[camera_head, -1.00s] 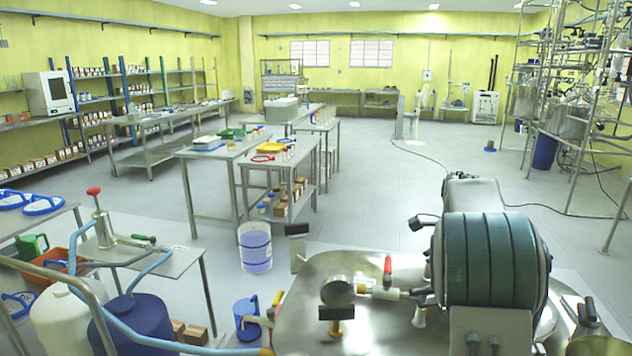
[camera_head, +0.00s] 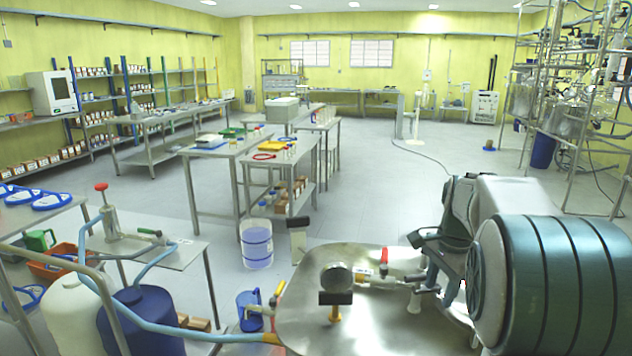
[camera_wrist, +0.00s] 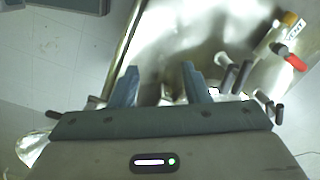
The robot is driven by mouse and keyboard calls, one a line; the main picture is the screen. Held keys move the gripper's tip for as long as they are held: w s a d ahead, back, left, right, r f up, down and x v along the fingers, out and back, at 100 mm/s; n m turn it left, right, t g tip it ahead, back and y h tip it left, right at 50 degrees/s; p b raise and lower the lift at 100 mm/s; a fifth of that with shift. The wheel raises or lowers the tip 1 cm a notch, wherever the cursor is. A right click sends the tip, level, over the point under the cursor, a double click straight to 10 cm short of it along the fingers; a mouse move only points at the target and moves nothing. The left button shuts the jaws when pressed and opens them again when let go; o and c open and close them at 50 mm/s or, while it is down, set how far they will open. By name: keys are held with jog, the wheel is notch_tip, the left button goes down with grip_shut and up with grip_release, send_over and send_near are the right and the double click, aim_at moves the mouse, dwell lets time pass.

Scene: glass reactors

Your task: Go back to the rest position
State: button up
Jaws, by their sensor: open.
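My gripper (camera_wrist: 160,88) shows in the wrist view with its two blue-grey fingers apart and nothing held between them. It is over the edge of a shiny steel vessel top (camera_head: 310,285). In the head view my arm fills the lower right, with a large green banded joint close to the camera, and partly hides the right side of the vessel top.
Left of the vessel are a blue drum (camera_head: 140,322), a white drum (camera_head: 75,315) and a blue hose (camera_head: 190,330). A bucket (camera_head: 256,246) stands on the floor behind. Steel tables (camera_head: 215,150) stand mid-room, and glassware racks at right.

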jog(key=s+a+f+n, duration=0.1)
jog(key=s+a+n, duration=0.2)
jog(key=s, duration=0.4)
jog(key=s+a+f+n+t, duration=0.1)
jog(key=s+a+n, duration=0.3)
jog(key=s+n, duration=0.2)
jog(key=s+a+f+n+t, duration=0.1)
jog(key=s+n, duration=0.4)
jog(key=s, duration=0.5)
jog(key=a+f, duration=0.1)
jog(key=a, duration=0.1)
jog(key=shift+a, duration=0.35)
jog(key=shift+s, duration=0.1)
